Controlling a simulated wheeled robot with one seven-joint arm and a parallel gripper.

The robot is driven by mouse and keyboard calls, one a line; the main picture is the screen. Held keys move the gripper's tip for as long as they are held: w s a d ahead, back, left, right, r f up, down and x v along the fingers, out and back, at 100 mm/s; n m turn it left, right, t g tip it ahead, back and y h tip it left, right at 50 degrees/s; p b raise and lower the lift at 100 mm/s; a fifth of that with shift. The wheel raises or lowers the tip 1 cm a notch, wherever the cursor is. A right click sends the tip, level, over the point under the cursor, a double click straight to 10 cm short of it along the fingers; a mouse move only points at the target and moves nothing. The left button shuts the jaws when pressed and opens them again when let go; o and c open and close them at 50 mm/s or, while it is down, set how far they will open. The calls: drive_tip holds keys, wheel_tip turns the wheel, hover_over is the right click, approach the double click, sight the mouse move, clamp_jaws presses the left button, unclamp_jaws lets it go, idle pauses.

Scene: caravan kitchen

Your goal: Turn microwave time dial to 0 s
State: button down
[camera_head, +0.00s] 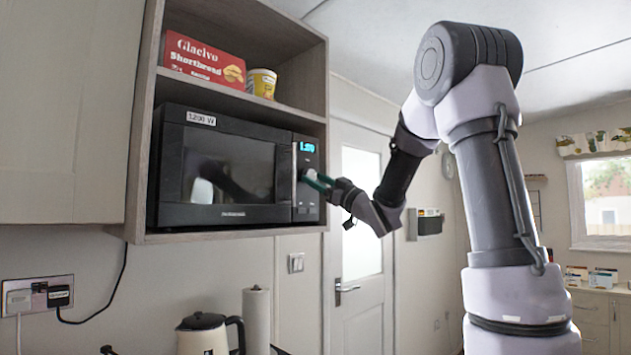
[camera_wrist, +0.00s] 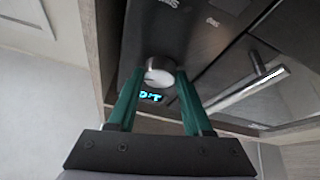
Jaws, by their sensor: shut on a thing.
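The black microwave (camera_head: 225,170) sits in a wooden wall cabinet, its door closed. Its control panel is at the right side, with a lit blue display (camera_head: 307,147) whose digits are too small to read surely. The silver round time dial (camera_wrist: 160,71) shows in the wrist view between the green fingertips. My gripper (camera_head: 311,177) reaches the panel from the right, below the display. In the wrist view my gripper (camera_wrist: 160,80) is shut on the dial, one finger on each side. The display (camera_wrist: 150,97) is partly visible between the fingers there; the dial's marking is not visible.
The microwave door handle (camera_wrist: 250,85) is close beside the fingers. A red shortbread box (camera_head: 204,60) and a yellow tub (camera_head: 262,83) stand on the shelf above. A kettle (camera_head: 203,333) and a paper roll (camera_head: 256,318) stand below. A door (camera_head: 358,250) is behind my arm.

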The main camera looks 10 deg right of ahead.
drive_tip(key=n+g, duration=0.1)
drive_tip(key=n, duration=0.1)
drive_tip(key=n+g+y, duration=0.1)
drive_tip(key=n, duration=0.1)
drive_tip(key=n+y, duration=0.1)
drive_tip(key=shift+w+d+r+n+g, duration=0.15)
drive_tip(key=shift+d+n+g, duration=0.1)
drive_tip(key=shift+n+g, duration=0.15)
drive_tip(key=n+g+y, duration=0.1)
drive_tip(key=n+g, duration=0.1)
drive_tip(key=n, duration=0.3)
drive_tip(key=shift+w+d+r, duration=0.1)
drive_tip(key=n+g, duration=0.1)
drive_tip(key=n, duration=0.2)
drive_tip(key=n+g, duration=0.2)
drive_tip(key=n, duration=0.1)
drive_tip(key=shift+r+g, duration=0.15)
drive_tip(key=shift+g, duration=0.15)
drive_tip(key=shift+n, duration=0.3)
drive_tip(key=shift+c, duration=1.6)
unclamp_jaws()
drive_tip(key=shift+d, duration=0.15)
drive_tip(key=v, duration=1)
drive_tip(key=shift+s+d, duration=0.2)
